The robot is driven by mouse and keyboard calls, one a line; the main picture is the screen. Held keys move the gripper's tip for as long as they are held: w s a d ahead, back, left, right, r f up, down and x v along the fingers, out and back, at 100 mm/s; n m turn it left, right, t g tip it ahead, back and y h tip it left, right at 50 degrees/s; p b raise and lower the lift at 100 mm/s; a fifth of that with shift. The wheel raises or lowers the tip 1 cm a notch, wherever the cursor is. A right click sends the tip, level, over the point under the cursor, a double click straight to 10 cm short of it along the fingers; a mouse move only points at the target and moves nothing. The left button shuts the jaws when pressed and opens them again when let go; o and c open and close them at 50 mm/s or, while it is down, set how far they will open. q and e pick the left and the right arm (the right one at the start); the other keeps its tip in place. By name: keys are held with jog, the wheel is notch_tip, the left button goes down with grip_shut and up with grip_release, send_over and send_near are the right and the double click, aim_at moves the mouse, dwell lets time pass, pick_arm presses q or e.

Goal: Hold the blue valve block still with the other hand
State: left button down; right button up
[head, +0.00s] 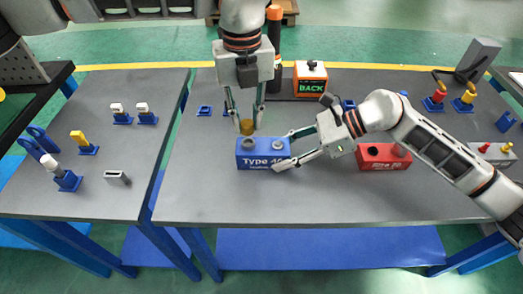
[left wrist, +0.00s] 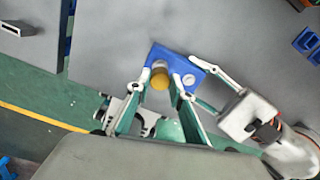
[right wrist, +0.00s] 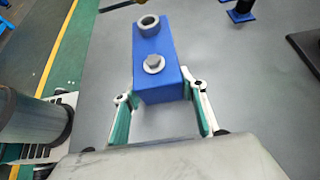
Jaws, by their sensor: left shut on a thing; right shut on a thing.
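The blue valve block (head: 263,158), lettered "Type", sits on the grey table. In the right wrist view the block (right wrist: 158,85) shows an open-looking ring port and a grey hex plug on top. My right gripper (head: 287,151) is shut on the block from the right, one finger on each side; its fingers also flank the block in the right wrist view (right wrist: 161,97). My left gripper (head: 246,120) points down and is shut on a yellow-brown round piece (head: 247,127). That piece also shows between the fingertips in the left wrist view (left wrist: 160,80), near the block's ring port.
A red block (head: 383,157) stands to the right, partly behind my right arm. An orange "BACK" box (head: 310,80) stands at the back. Red and yellow parts on blue stands (head: 464,100) are at the right. The table front (head: 300,205) is clear.

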pick_arm(q)
jog(key=shift+r, duration=0.5)
pick_arm(e)
jog(key=o, duration=1.4)
jog(key=shift+d, duration=0.1)
jog(key=v, duration=1.1)
pick_arm(q)
jog(key=shift+r, duration=0.1)
pick_arm(e)
jog(key=shift+d+r, duration=0.3)
jog(key=shift+r, duration=0.05)
